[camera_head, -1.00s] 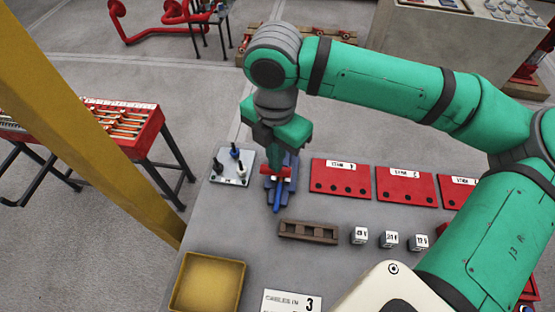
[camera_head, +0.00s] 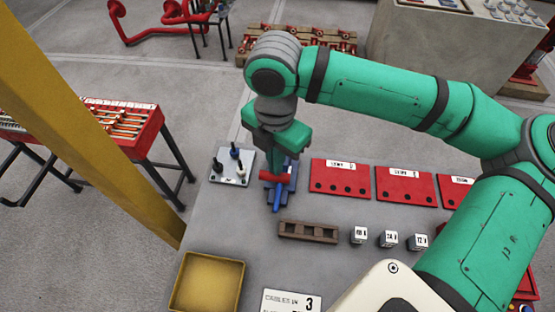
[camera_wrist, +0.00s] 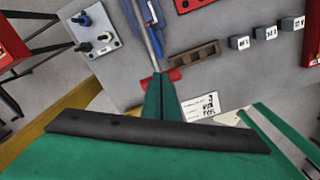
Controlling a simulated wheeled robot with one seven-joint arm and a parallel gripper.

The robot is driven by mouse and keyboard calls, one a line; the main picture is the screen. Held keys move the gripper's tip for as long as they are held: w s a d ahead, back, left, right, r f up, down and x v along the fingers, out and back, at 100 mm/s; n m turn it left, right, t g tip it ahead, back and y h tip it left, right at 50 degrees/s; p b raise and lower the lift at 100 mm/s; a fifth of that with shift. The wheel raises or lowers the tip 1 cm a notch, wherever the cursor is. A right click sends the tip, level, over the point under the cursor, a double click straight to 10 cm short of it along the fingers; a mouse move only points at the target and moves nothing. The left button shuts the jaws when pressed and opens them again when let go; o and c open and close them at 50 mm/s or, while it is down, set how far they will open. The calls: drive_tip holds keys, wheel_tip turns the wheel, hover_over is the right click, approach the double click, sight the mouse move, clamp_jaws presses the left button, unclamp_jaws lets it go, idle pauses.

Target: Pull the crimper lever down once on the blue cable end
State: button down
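The crimper (camera_head: 290,170) is a blue tool on the grey table, with a red lever grip (camera_head: 276,177) across it. A blue cable end (camera_head: 277,200) sticks out from it toward the near side. My gripper (camera_head: 274,160) points down at the red grip, and its body hides part of the crimper. In the wrist view my two green fingers (camera_wrist: 160,78) are together, their tips at the red grip (camera_wrist: 174,75), which shows on both sides of them. A grey lever rod (camera_wrist: 146,40) runs up from the grip. Whether the tips pinch the grip or only touch it is unclear.
A grey plate with several pegs (camera_head: 241,178) stands left of the crimper. Red station boards (camera_head: 340,188) lie to the right. A brown rack (camera_head: 308,240), white cubes (camera_head: 389,239) and a yellow tray (camera_head: 185,300) are nearer. A yellow post (camera_head: 90,120) rises at left.

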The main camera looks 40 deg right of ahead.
sight(274, 178)
drive_tip(key=shift+f, duration=0.45)
drive_tip(key=shift+s+a+f, duration=0.25)
drive_tip(key=shift+a+f, duration=0.05)
drive_tip(key=shift+f, duration=0.35)
drive_tip(key=shift+s+a+f, duration=0.2)
drive_tip(key=shift+a+f, duration=0.1)
drive_tip(key=shift+f, duration=0.45)
drive_tip(key=shift+s+a+f, duration=0.2)
drive_tip(key=shift+a+f, duration=0.05)
drive_tip(key=shift+f, duration=0.4)
drive_tip(key=shift+s+a+f, duration=0.15)
drive_tip(key=shift+a+f, duration=0.05)
drive_tip(key=shift+f, duration=0.55)
drive_tip(key=shift+s+a+f, duration=0.1)
drive_tip(key=shift+a+f, duration=0.05)
drive_tip(key=shift+f, duration=0.5)
drive_tip(key=shift+s+a+f, duration=0.1)
drive_tip(key=shift+f, duration=0.55)
